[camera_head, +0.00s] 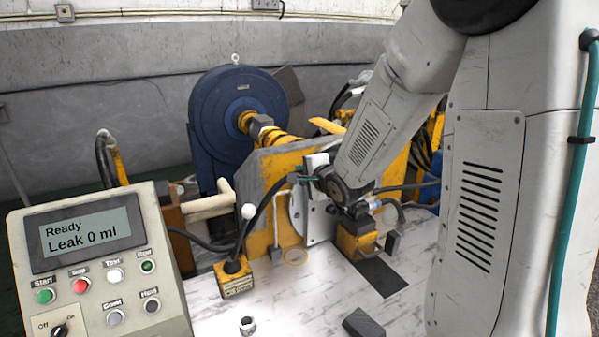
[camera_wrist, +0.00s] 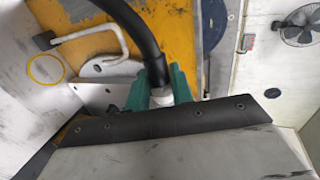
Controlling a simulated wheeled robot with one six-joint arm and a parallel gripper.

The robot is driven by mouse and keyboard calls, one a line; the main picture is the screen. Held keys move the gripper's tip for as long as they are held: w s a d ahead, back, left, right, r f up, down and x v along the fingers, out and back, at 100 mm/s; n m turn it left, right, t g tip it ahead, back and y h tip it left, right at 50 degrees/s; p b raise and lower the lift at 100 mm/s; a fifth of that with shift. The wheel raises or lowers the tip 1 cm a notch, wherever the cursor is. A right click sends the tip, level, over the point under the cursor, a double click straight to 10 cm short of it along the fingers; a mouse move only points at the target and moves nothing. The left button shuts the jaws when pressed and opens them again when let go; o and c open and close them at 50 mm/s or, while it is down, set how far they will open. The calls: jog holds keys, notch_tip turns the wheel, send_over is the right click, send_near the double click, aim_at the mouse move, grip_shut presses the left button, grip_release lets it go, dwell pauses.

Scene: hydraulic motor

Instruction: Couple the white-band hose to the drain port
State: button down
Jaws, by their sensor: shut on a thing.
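My gripper (camera_wrist: 161,88) has green fingers shut on the end of a black hose (camera_wrist: 135,30) in the wrist view. A white band (camera_wrist: 161,96) shows between the fingers. In the head view my gripper (camera_head: 307,177) is beside the upright grey plate on the yellow stand, and the hose (camera_head: 263,207) arcs down left to a small yellow block (camera_head: 234,277). The grey plate (camera_head: 315,222) also shows in the wrist view (camera_wrist: 95,92), close behind the fingers. I cannot make out the drain port; the hose tip is hidden by my gripper.
A control box (camera_head: 95,262) at the left reads "Ready, Leak 0 ml". A blue round machine (camera_head: 222,115) stands behind. A bent white handle (camera_head: 277,205) and a yellow ring (camera_head: 295,257) are near the plate. A nut (camera_head: 247,326) and dark block (camera_head: 363,324) lie on the bench front.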

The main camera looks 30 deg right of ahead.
jog(key=shift+s, duration=0.2)
jog(key=shift+f, duration=0.1)
notch_tip(320, 180, down, 16)
jog(key=shift+f, duration=0.2)
dwell(1.5)
jog(key=d, duration=0.8)
dwell(0.6)
jog(key=shift+d, duration=1)
dwell(0.9)
jog(key=c, duration=1.1)
grip_release()
jog(key=shift+c, duration=0.2)
